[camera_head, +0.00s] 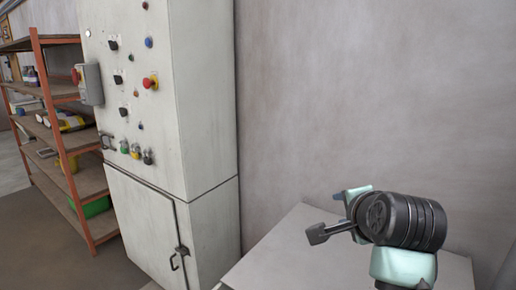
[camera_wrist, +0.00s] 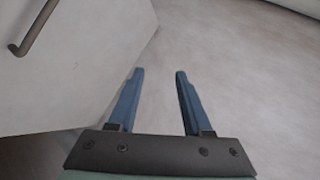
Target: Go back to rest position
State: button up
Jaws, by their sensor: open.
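My gripper (camera_wrist: 159,73) shows in the wrist view with two blue fingers apart and nothing between them. A plain pale surface fills the view beyond the fingertips. In the head view my arm is at the lower right, in front of the grey wall and over a pale flat-topped box; the gripper's fingers cannot be made out clearly there. The white control cabinet (camera_head: 205,95) stands left of my arm, with buttons, knobs and a red emergency stop (camera_head: 150,82) on its front.
An orange-framed shelf (camera_head: 60,150) with several items stands at the far left. The pale box top (camera_head: 290,262) lies below my arm. A grey wall (camera_head: 370,90) is behind it. A dark curved handle (camera_wrist: 35,28) on a pale panel shows in the wrist view.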

jog(key=s+a+r+n+t, duration=0.2)
jog(key=a+r+n+t, duration=0.15)
jog(key=r, duration=0.35)
jog(key=s+a+r+n+t+p, duration=0.1)
jog(key=s+a+r+n+t, duration=0.2)
jog(key=r, duration=0.4)
jog(key=s+a+r+n+t, duration=0.1)
jog(key=a+r+n+t, duration=0.1)
jog(key=a+r+n, duration=0.3)
jog(key=s+a+r+n+t, duration=0.2)
jog(key=s+r+t, duration=0.1)
jog(key=s+r, duration=0.4)
jog(key=s+a+r+n+t, duration=0.2)
jog(key=s+a+r+t, duration=0.1)
jog(key=s+r, duration=0.4)
jog(key=shift+s+a+t+y+p, duration=0.2)
jog(key=shift+s+t+y+p, duration=0.25)
jog(key=shift+s, duration=0.6)
jog(key=shift+n, duration=0.25)
